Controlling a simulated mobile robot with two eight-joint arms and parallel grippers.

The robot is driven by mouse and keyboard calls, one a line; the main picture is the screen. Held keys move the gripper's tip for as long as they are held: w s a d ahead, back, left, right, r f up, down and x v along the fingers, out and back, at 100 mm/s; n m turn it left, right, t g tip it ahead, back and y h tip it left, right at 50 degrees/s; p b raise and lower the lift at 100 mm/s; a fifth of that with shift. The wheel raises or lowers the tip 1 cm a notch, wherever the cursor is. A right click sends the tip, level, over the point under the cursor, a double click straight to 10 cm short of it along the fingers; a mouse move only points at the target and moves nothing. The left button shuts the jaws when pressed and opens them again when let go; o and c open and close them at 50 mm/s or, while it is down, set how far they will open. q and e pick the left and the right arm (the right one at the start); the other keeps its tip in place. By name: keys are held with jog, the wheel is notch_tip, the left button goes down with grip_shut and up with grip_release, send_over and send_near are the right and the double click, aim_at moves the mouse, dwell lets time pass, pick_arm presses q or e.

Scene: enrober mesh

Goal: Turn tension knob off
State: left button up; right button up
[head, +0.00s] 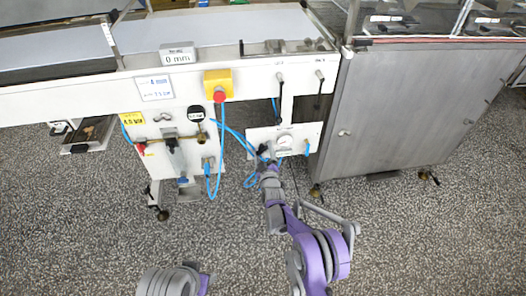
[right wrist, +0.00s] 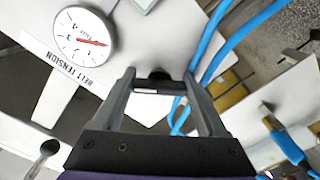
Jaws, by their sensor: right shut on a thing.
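The dark tension knob (head: 262,149) is on the small white panel, left of the round gauge, and my right gripper (head: 264,162) is at it. In the right wrist view the black knob (right wrist: 158,76) lies between the fingertips of my right gripper (right wrist: 159,84), which is shut on it. The fingers hide part of it, and its turn angle cannot be told. The belt tension gauge (head: 284,141) shows a red needle in the right wrist view (right wrist: 84,36). My left gripper is not in view.
Blue hoses (head: 218,160) hang left of the panel and pass close to my right fingers in the right wrist view (right wrist: 225,40). A yellow box with a red button (head: 219,92) is above left. A steel cabinet (head: 410,110) stands to the right. The speckled floor in front is open.

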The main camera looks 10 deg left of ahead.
jog(key=n, duration=0.5)
jog(key=shift+d+r+n+p, duration=0.1)
jog(key=shift+r+n+p, duration=0.05)
jog(key=shift+n+p, duration=0.55)
jog(key=shift+n, duration=1.9)
jog(key=o, duration=1.3)
jog(key=p+v, duration=0.1)
jog(key=v, duration=0.9)
jog(key=shift+s+p, duration=0.35)
jog(key=shift+d, duration=0.1)
